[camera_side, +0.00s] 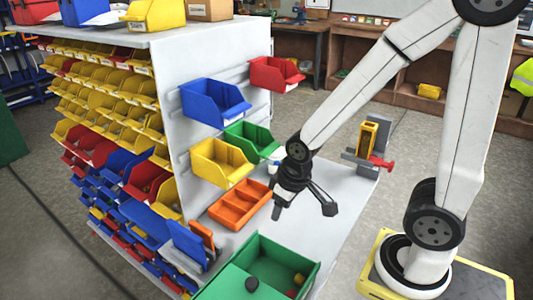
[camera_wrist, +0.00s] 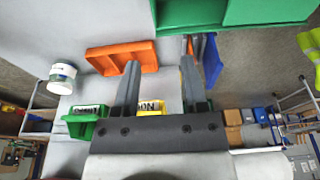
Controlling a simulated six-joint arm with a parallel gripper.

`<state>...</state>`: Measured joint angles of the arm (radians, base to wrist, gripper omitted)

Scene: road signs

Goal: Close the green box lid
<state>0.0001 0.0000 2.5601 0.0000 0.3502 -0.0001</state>
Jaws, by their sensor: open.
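The green box (camera_side: 291,251) sits at the bottom of the side view, near the front of the grey table. A flat green panel with a dark knob (camera_side: 251,284), seemingly its lid, shows at its lower left. The far and right part looks open, with small red and yellow things inside. The picture edge cuts off the near side. In the wrist view the box (camera_wrist: 190,14) is at the top, partly cut off, and its knob is not seen. My gripper (camera_side: 305,208) is open and empty above the table, beyond the box and right of the orange tray.
The orange divided tray (camera_side: 240,204) lies between the box and the panel with hanging blue, green, yellow and red bins. A white tub (camera_wrist: 62,76) and a yellow-and-red device (camera_side: 368,142) stand farther back. Table right of my gripper is clear.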

